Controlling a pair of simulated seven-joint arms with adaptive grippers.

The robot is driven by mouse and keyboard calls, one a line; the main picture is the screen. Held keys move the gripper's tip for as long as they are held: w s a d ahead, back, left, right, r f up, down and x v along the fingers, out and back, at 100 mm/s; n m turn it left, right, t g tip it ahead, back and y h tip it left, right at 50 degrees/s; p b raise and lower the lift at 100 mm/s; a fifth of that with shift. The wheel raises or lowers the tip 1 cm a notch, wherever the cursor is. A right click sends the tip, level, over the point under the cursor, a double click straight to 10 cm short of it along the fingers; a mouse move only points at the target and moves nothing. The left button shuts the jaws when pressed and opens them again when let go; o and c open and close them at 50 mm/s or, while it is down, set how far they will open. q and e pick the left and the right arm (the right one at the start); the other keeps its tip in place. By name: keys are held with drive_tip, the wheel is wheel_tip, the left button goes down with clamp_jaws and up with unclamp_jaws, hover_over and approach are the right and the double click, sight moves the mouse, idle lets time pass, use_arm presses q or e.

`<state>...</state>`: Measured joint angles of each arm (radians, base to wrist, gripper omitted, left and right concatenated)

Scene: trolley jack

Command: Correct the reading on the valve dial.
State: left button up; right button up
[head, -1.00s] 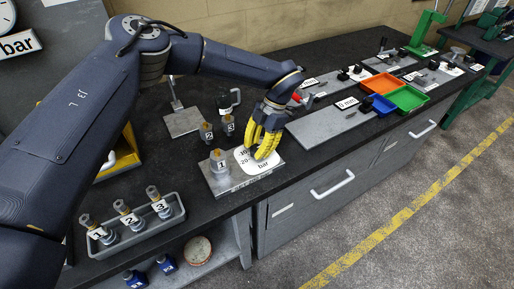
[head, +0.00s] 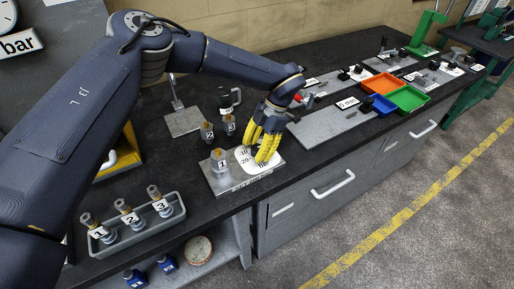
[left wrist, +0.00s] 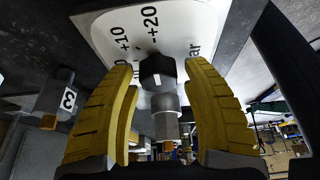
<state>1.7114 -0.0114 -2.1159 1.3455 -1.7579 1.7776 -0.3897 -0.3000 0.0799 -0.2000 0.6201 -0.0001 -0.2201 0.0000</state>
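The white dial plate (head: 274,167) with printed numbers and "bar" sits on a grey metal base (head: 216,182) near the bench front. A capped fitting labelled 1 (head: 221,162) stands on the same base. My left gripper (head: 264,152), with yellow fingers, points down over the dial. In the left wrist view the dial (left wrist: 112,30) shows +10 and +20. A black knob (left wrist: 157,72) with a white mark is between the fingers, one finger on each side. The fingers look spread, with small gaps to the knob. Part of the dial is hidden. My right gripper is not in view.
A grey tray (head: 180,211) with several numbered fittings stands at the left front. Two more fittings (head: 207,132) stand behind the dial. Orange (head: 390,84), green (head: 407,98) and blue (head: 381,105) bins and a metal plate (head: 325,125) are to the right.

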use_arm(q)
drive_tip(key=shift+o, duration=0.9)
drive_tip(key=shift+w+d, duration=0.1)
drive_tip(key=shift+r, duration=0.1)
drive_tip(key=shift+w+d+r, duration=0.1)
drive_tip(key=shift+r, duration=0.05)
drive_tip(key=v, duration=1.1)
drive_tip(key=shift+r, duration=0.3)
drive_tip(key=shift+d, duration=0.1)
